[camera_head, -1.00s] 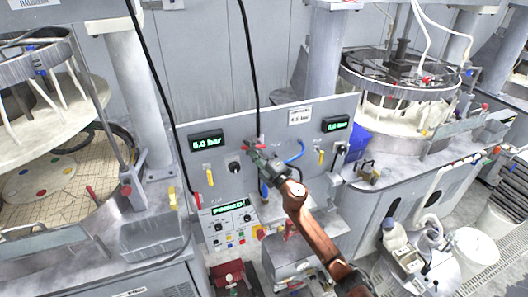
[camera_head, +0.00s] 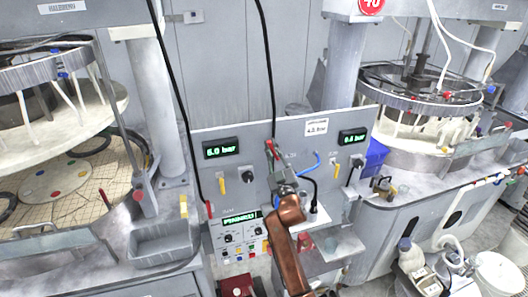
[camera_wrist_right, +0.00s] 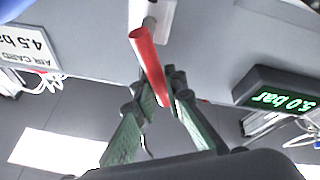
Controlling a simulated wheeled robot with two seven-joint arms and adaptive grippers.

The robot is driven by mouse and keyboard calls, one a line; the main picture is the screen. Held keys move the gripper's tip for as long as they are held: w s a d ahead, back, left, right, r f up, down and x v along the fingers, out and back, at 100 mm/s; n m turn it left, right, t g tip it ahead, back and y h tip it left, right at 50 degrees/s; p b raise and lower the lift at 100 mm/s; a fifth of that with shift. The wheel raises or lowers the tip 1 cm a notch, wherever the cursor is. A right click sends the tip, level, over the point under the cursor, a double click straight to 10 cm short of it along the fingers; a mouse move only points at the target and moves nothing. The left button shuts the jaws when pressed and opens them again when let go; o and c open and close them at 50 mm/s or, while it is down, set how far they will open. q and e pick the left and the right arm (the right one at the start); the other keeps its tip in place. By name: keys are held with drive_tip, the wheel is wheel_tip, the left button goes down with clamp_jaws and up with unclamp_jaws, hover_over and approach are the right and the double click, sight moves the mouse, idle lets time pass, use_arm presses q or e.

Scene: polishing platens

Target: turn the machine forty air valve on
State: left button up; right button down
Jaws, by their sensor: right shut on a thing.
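The air valve's red lever (camera_head: 269,147) is on the grey upright panel, between two green-lit pressure displays. My right gripper (camera_head: 275,158) is at this lever, its arm rising from below. In the right wrist view the red lever (camera_wrist_right: 150,62) runs between the two green-padded fingers (camera_wrist_right: 165,105), which are shut on it. Its upper end there meets a pale fitting on the panel. The left display (camera_head: 220,148) appears to read 6.0 bar; the right display (camera_head: 353,136) is too small to read surely. My left gripper is not in view.
A round red sign marked 40 (camera_head: 371,4) is at the top. Yellow levers (camera_head: 222,184) and (camera_head: 336,168) flank the valve. A control box (camera_head: 243,235) sits below left. A black hose hangs in front of the panel. Polishing machines stand on both sides.

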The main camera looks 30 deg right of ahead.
drive_tip(key=m+h, duration=0.1)
drive_tip(key=m, duration=0.1)
drive_tip(key=d+m+h, duration=0.1)
drive_tip(key=m, duration=0.1)
drive_tip(key=shift+s+d+m+g+h, duration=0.1)
drive_tip(key=shift+d+m+g+h, duration=0.1)
drive_tip(key=shift+m+g+h, duration=0.15)
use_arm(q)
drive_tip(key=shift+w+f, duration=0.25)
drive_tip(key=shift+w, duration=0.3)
use_arm(e)
drive_tip(key=shift+d+r+m+g+h, duration=0.1)
drive_tip(key=shift+d+m+g+h, duration=0.15)
drive_tip(key=shift+m, duration=0.35)
drive_tip(key=shift+d+m+g+h, duration=0.15)
drive_tip(key=shift+m+g+h, duration=0.05)
drive_tip(key=shift+m, duration=0.35)
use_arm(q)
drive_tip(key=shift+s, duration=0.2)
use_arm(e)
drive_tip(key=shift+m, duration=0.3)
drive_tip(key=c, duration=2)
unclamp_jaws()
drive_tip(key=shift+s, duration=0.1)
drive_tip(key=shift+o, duration=0.2)
drive_tip(key=shift+r, duration=0.1)
drive_tip(key=v, duration=0.7)
drive_tip(key=shift+s, duration=0.2)
